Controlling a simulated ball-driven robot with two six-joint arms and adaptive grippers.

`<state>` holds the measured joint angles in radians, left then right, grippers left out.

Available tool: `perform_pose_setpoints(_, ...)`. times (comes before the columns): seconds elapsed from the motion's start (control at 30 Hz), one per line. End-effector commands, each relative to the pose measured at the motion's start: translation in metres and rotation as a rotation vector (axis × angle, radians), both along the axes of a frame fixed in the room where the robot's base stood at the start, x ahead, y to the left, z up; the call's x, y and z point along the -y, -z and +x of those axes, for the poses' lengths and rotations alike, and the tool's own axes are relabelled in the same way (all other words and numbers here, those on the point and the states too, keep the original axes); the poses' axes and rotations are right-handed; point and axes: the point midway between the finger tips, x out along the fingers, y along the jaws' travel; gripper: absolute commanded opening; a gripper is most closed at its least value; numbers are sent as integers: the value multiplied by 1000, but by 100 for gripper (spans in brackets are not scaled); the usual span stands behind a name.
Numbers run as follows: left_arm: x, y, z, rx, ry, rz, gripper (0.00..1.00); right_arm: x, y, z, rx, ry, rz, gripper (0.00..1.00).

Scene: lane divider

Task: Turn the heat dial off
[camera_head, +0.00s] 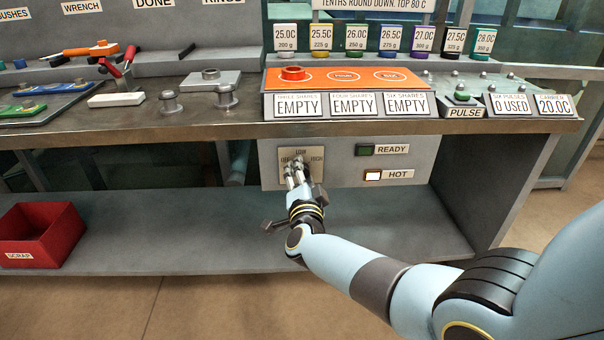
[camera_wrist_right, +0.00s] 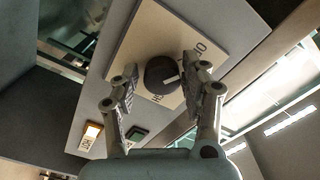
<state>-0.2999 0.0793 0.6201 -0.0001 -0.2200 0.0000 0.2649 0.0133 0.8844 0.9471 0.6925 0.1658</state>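The heat dial (camera_wrist_right: 161,76) is a round dark knob with a white pointer mark, on a pale square plate (camera_wrist_right: 142,36) in the right wrist view. Its mark points toward the right-hand finger there; which printed word it meets I cannot tell. In the head view the plate (camera_head: 318,166) shows LOW and HIGH on the grey front panel, and my gripper covers most of the knob. My right gripper (camera_wrist_right: 160,72) is open, its fingers on either side of the knob, with no clear grip on it. It also shows in the head view (camera_head: 295,170). My left gripper is not in view.
The HOT lamp (camera_head: 373,175) glows and the READY lamp (camera_head: 365,150) is dark, both right of the dial. The bench edge (camera_head: 200,131) overhangs the panel. A red scrap bin (camera_head: 42,232) stands on the lower shelf (camera_head: 170,235), which is otherwise mostly clear.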

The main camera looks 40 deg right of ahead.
Motion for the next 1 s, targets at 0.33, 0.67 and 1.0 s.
perform_pose_setpoints(0.33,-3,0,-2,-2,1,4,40,1,-2,0,5,2,-1,59)
perform_pose_setpoints(0.67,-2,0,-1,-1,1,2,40,-26,-1,-44,4,2,2,59)
perform_pose_setpoints(1.0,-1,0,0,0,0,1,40,-58,-1,-95,3,2,0,59)
